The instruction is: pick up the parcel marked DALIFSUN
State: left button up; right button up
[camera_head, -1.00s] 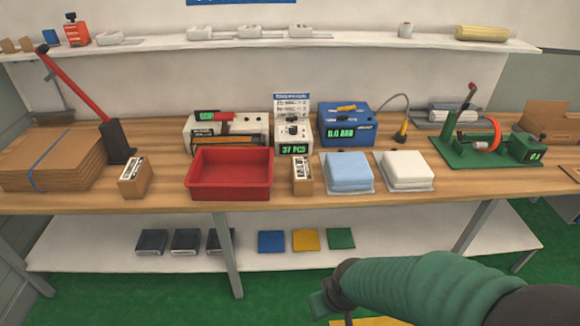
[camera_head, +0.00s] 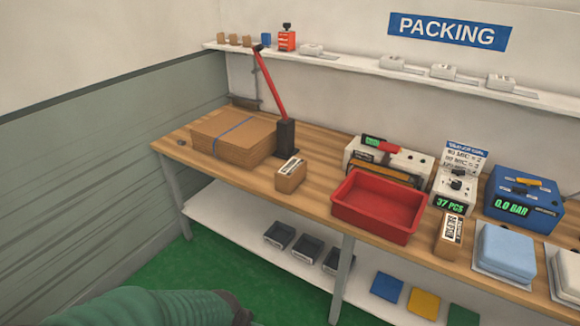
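Two small brown parcels with white labels stand on the wooden bench. One parcel (camera_head: 290,178) stands left of the red tray, in front of the lever press. The other parcel (camera_head: 449,238) stands against the right side of the tray, with a label in vertical print. The lettering on both is too small to read surely, so I cannot tell which is marked DALIFSUN. My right gripper is out of view.
The red tray (camera_head: 377,208) lies between the parcels. A cardboard stack (camera_head: 232,140) and red-handled press (camera_head: 285,138) stand at the left. A counter reading 37 PCS (camera_head: 452,195), a blue machine (camera_head: 525,200) and a light-blue pack (camera_head: 506,252) stand right. Bare bench lies around the left parcel.

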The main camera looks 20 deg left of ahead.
aim_at(448, 239)
jog(key=i+l, duration=0.4)
jog(key=i, duration=0.15)
jog(key=i+l, duration=0.35)
jog(key=i, duration=0.25)
jog(key=i+l, duration=0.4)
jog(key=i, duration=0.15)
